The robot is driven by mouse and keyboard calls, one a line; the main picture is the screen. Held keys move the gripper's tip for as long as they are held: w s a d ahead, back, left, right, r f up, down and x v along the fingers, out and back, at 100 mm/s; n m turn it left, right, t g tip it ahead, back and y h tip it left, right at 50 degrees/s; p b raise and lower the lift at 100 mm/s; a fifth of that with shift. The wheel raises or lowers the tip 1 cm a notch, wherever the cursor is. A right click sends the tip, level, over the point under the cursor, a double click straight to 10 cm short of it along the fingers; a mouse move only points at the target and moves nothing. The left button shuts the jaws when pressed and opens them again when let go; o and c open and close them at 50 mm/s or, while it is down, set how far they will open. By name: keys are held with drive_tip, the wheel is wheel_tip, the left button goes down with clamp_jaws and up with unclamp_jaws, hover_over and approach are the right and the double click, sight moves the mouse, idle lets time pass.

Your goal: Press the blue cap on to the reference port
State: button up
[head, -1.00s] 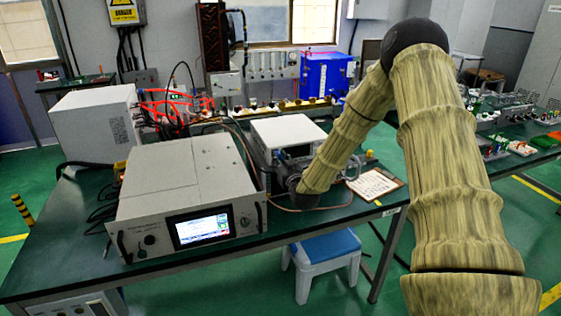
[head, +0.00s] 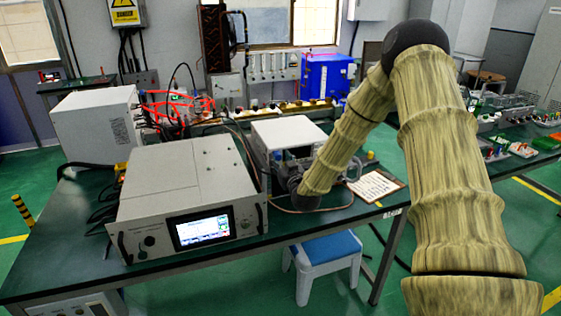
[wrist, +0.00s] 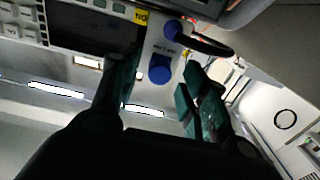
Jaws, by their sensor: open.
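In the wrist view a round blue cap (wrist: 159,70) sits between my fingers, apparently at the instrument's front panel. A second blue round part (wrist: 173,28) is above it, with a black cable or loop running right from it. I cannot tell which one is at the reference port; the small panel print is unreadable. My gripper (wrist: 162,64) is open, with one dark green finger left of the lower cap and one right of it. Contact with the cap cannot be made out. In the head view my arm's end covers part of the white instrument (head: 288,131), and the caps are not discernible.
A larger grey unit with a lit screen (head: 202,229) stands left of the instrument on the dark green bench (head: 70,263). A clipboard (head: 375,186) lies to the right, near a copper-coloured cable. A blue-topped stool (head: 330,247) stands below the bench edge.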

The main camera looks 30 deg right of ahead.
drive_tip(key=v, duration=1.1)
drive_tip(key=shift+s, duration=0.2)
drive_tip(key=shift+a, duration=0.1)
